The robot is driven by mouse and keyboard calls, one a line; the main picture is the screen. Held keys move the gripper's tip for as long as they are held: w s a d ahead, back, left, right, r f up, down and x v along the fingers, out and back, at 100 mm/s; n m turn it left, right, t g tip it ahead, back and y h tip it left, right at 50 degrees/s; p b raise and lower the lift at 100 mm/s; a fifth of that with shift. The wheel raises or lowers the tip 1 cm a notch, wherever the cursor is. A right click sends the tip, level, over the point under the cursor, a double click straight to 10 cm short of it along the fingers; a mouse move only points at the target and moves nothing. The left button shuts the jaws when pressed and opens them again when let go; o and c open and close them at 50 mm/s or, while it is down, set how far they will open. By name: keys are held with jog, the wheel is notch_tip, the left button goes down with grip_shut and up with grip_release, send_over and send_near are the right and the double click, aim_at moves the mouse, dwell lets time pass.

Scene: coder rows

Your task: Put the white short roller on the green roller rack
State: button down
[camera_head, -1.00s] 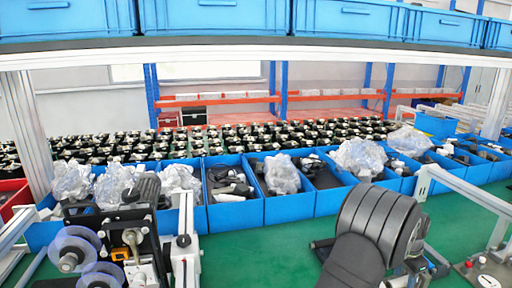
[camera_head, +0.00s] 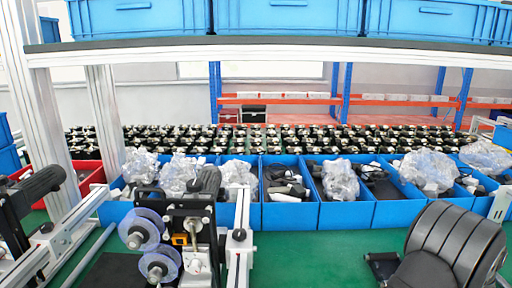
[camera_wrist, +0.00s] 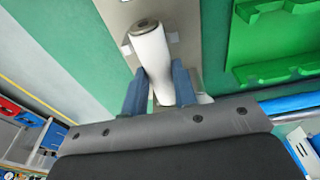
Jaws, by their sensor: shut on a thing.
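In the wrist view the white short roller (camera_wrist: 151,50) has a dark end face and stands out between the two blue fingers. My gripper (camera_wrist: 158,70) is shut on it. The roller's far end is over a grey metal plate (camera_wrist: 188,25); I cannot tell whether it touches the plate. The green roller rack (camera_wrist: 262,45), with raised notched holders, is at the upper right, apart from the roller. In the head view, I do not see the roller, the rack or my gripper.
The head view shows a machine with clear discs (camera_head: 140,228) at the front left. A row of blue bins (camera_head: 290,215), some with plastic-wrapped parts, crosses the green table (camera_head: 300,262). A shelf of blue crates (camera_head: 290,15) hangs above.

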jog(key=shift+r, duration=0.15)
jog(key=shift+r, duration=2.1)
